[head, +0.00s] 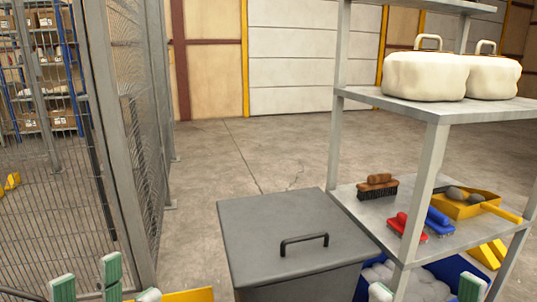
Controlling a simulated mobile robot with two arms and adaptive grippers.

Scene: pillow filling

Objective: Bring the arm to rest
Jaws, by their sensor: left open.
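My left gripper (88,281) is at the bottom left edge, with green-padded white fingertips apart and nothing between them. My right gripper (427,289) shows only as fingertips at the bottom right edge, set wide apart in front of the lower shelf. Most of both arms is out of view. Both grippers appear clear of the grey lidded bin (285,225) between them.
A metal shelf rack (437,109) stands at right. A blue crate (458,267) sits below. Mesh fence (135,130) stands left; floor behind the bin is clear.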

